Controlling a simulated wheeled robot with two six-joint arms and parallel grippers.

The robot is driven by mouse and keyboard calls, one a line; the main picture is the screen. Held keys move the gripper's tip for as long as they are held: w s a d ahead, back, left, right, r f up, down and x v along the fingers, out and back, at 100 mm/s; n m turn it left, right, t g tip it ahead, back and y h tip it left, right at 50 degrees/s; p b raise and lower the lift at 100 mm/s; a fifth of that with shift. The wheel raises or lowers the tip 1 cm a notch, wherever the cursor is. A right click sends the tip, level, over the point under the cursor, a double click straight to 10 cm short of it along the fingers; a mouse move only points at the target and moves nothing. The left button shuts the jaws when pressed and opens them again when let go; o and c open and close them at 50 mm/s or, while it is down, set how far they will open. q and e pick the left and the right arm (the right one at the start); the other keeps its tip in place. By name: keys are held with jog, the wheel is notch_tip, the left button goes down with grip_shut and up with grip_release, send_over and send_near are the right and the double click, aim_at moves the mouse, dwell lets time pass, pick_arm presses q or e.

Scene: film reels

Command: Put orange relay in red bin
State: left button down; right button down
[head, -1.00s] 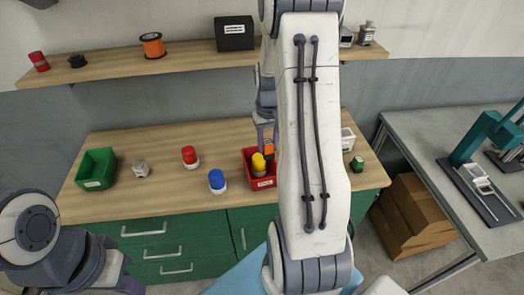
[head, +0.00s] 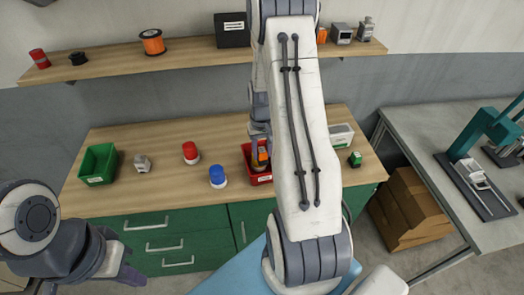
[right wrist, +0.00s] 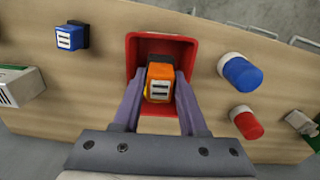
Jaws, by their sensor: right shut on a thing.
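The orange relay (right wrist: 160,82) is between the fingers of my right gripper (right wrist: 160,98) in the right wrist view, and the fingers are closed on it. In the head view my right gripper (head: 261,148) is over the red bin (head: 263,180), with the relay (head: 262,154) between the fingers. The bin (right wrist: 131,52) frames the relay in the right wrist view; I cannot tell whether it touches the bin. A yellow object (right wrist: 147,88) shows partly behind the relay. My left gripper (head: 122,275) is low at the left, away from the bench; its jaws are unclear.
A blue lamp (head: 217,176) and a red lamp (head: 190,152) stand left of the bin. Further left are a grey part (head: 142,163) and a green bin (head: 98,165). A blue relay (right wrist: 70,38) and a green relay (head: 355,159) lie to the other side. A shelf (head: 190,62) runs behind.

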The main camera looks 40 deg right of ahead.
aim_at(262, 150)
jog(key=shift+f, duration=0.35)
jog(key=shift+c, duration=2.3)
grip_release()
jog(key=shift+r+p, duration=0.35)
jog(key=shift+r, duration=0.3)
jog(key=shift+w+r+b, duration=0.1)
jog(key=shift+r+b, duration=0.2)
jog(key=shift+r, duration=0.05)
notch_tip(262, 150, up, 11)
jog(key=b, duration=0.3)
jog(key=shift+r, duration=0.2)
